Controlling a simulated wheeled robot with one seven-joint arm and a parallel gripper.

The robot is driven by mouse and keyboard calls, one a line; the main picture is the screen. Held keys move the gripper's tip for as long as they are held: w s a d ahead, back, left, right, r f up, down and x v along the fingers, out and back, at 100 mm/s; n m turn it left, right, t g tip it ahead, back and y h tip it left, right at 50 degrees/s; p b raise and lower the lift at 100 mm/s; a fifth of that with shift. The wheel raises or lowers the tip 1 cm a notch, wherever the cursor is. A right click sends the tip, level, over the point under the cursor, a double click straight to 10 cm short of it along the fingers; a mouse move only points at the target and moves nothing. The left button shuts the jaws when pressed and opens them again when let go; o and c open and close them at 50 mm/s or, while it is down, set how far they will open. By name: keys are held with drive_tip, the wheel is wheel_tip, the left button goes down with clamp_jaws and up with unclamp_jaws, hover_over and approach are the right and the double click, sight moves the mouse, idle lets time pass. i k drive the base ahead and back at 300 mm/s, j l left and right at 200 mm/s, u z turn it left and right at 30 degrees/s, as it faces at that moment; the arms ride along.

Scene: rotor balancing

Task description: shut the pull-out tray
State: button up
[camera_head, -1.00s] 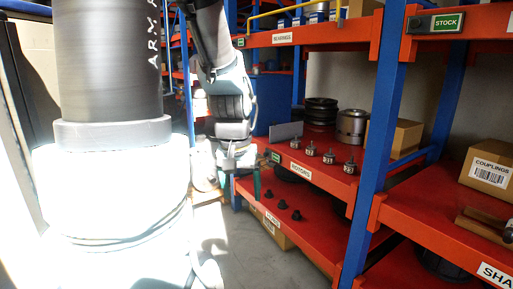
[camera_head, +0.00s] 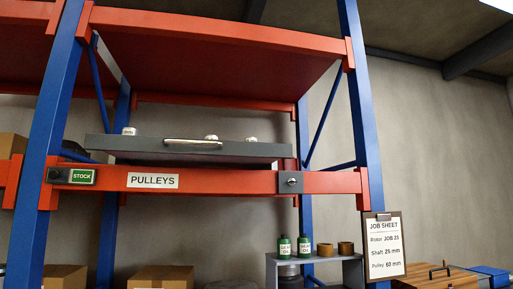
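The pull-out tray (camera_head: 190,148) is a dark grey flat tray with a silver bar handle (camera_head: 193,142) on its front. It sits on the red shelf labelled PULLEYS (camera_head: 152,181) and its front appears to stand out over the shelf beam. Several small silver parts (camera_head: 211,138) show above its front edge; the rest of its inside is hidden. My gripper is not in the current view.
A blue upright (camera_head: 364,110) bounds the rack on the right, with a job sheet clipboard (camera_head: 385,245) hanging there. A small grey stand (camera_head: 318,262) holds green bottles and brown cylinders below. Cardboard boxes (camera_head: 163,276) stand low at left.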

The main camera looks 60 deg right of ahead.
sight(131, 150)
drive_tip(key=l+z, duration=0.15)
drive_tip(key=z, duration=0.25)
drive_tip(key=l+z, duration=0.2)
drive_tip(key=z, duration=0.2)
drive_tip(key=l+z, duration=0.2)
drive_tip(key=z, duration=0.2)
drive_tip(key=l+z, duration=0.15)
drive_tip(key=z, duration=0.25)
drive_tip(key=i+j, duration=0.05)
